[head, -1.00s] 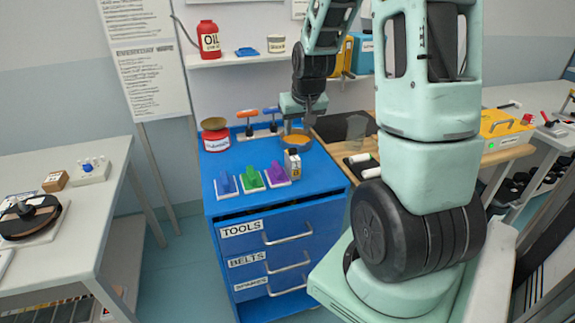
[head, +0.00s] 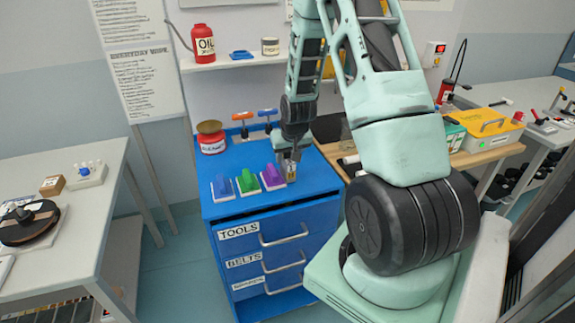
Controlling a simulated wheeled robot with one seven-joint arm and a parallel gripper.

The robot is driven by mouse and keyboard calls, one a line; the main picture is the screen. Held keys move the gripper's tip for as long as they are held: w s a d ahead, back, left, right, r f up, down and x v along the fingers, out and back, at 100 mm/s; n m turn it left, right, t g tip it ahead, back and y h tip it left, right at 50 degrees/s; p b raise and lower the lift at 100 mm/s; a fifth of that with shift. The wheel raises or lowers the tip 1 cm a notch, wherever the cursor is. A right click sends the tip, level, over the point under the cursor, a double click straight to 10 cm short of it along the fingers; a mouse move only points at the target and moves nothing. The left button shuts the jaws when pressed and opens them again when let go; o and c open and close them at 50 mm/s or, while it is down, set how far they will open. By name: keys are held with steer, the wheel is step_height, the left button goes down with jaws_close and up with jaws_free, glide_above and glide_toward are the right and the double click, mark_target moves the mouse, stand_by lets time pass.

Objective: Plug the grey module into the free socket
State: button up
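A small pale-grey block with a dark and yellowish face (head: 291,171), which may be the grey module, stands at the right end of a row on the blue cabinet top (head: 325,180). My gripper (head: 290,160) points down right at its top and partly covers it. Its fingers are too small to tell whether they are shut on the block or only around it. A free socket cannot be made out in this view.
Blue (head: 222,187), green (head: 247,182) and purple (head: 272,177) pieces on white plates stand close left of my gripper. Behind are a red-labelled tin (head: 211,143) and two upright handled tools. A white block with pegs (head: 88,173) is on the left bench.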

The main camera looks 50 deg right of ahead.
steer(key=shift+x, duration=1.05)
jaws_close()
